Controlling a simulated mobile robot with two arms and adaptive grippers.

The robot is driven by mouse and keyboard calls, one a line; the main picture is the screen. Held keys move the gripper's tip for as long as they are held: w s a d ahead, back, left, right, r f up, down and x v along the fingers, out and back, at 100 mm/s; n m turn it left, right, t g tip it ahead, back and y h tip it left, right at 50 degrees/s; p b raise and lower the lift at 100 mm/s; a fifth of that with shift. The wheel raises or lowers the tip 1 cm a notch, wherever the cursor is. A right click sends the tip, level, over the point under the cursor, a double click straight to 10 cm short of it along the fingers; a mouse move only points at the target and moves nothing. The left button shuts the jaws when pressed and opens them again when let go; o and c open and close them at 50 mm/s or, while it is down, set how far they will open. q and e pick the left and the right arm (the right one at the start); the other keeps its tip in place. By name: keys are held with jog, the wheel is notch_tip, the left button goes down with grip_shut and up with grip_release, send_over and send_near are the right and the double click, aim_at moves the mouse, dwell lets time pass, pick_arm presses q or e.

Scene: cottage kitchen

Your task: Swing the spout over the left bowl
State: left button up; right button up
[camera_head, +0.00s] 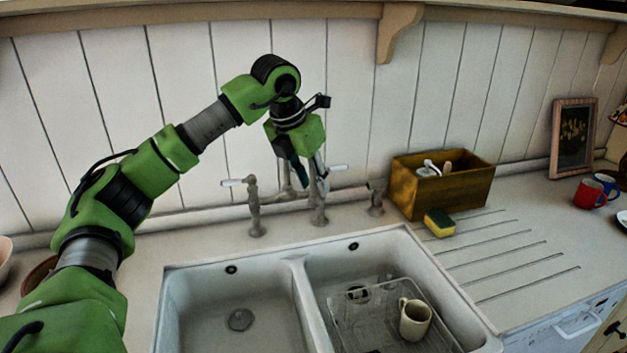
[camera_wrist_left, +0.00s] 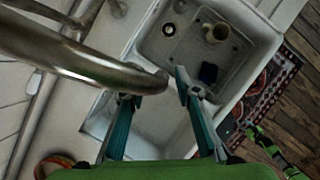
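The metal tap spout (camera_wrist_left: 105,70) curves in from the left in the left wrist view, its end close to my left fingertips. My left gripper (camera_wrist_left: 156,88) is open, its two fingers apart near the spout's end; contact cannot be told. In the head view my left gripper (camera_head: 304,172) hangs in front of the tap and hides much of the spout; the tap's pillar (camera_head: 318,208) shows below it. The left bowl (camera_head: 203,296) of the white sink is empty. The right bowl (camera_head: 325,270) holds a wire rack with a cream mug.
A wooden box (camera_head: 455,187) and a sponge (camera_head: 439,222) are on the right counter. The cream mug (camera_head: 414,318) stands in the rack.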

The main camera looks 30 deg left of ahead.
pick_arm(q)
jog(key=shift+w+d+f, duration=0.1)
jog(key=shift+f, duration=0.3)
pick_arm(e)
jog(key=shift+a+r, duration=0.1)
jog(key=shift+a, duration=0.4)
pick_arm(q)
jog(key=shift+w+f, duration=0.1)
grip_shut()
pick_arm(e)
jog(key=shift+s+d, duration=0.25)
jog(key=shift+d, duration=0.2)
